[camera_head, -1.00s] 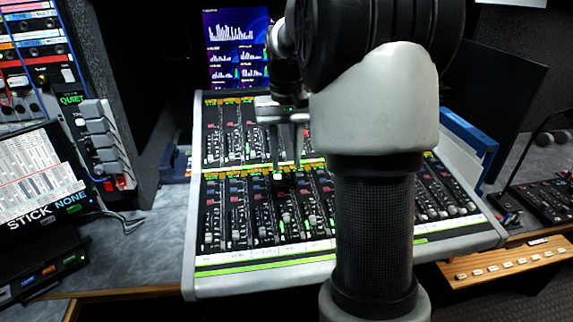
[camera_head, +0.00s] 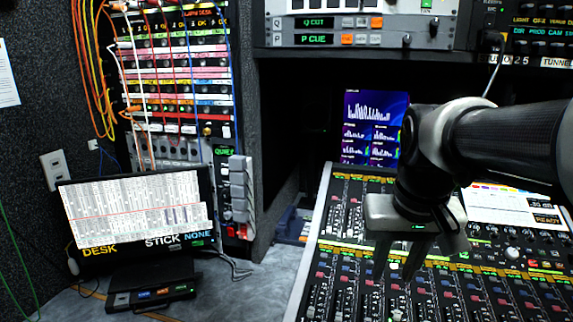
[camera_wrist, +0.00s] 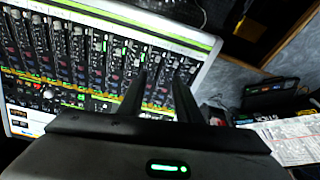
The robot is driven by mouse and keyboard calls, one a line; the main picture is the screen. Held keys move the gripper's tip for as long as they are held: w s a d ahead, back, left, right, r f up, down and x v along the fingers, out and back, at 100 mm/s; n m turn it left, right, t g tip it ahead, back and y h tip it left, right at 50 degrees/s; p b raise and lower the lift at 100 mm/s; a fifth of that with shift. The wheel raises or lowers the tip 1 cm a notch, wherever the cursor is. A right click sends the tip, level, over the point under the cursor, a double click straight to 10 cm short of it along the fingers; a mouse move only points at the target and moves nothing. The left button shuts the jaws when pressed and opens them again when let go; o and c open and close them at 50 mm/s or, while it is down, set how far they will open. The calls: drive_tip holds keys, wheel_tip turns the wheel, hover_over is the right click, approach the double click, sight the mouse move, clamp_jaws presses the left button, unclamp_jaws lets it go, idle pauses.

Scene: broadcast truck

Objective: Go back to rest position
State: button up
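My gripper (camera_head: 394,268) hangs over the mixing console (camera_head: 325,225) in the head view, with its fingers pointing down. In the wrist view, the two dark fingers of my gripper (camera_wrist: 160,80) stand a little apart with nothing between them. The gripper appears above the console's faders, and I see no contact with them. My arm reaches in from the right side of the head view. The console also shows in the wrist view (camera_wrist: 175,32), seen from above.
A monitor (camera_head: 372,130) stands behind the console. At left are a laptop-like screen (camera_head: 135,205), a small black box (camera_head: 150,297) and a patch rack (camera_head: 180,70) with hanging cables. Rack units (camera_head: 360,25) overhang at the top. Some grey desk is clear between screen and console.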

drive_tip(key=s+a+f+n+t, duration=0.15)
drive_tip(key=s+a, duration=0.25)
drive_tip(key=s, duration=0.5)
wheel_tip(320, 180, up, 16)
drive_tip(key=p, duration=1.7)
drive_tip(key=shift+t, duration=0.45)
drive_tip(key=shift+s, duration=0.1)
drive_tip(key=shift+d, duration=0.1)
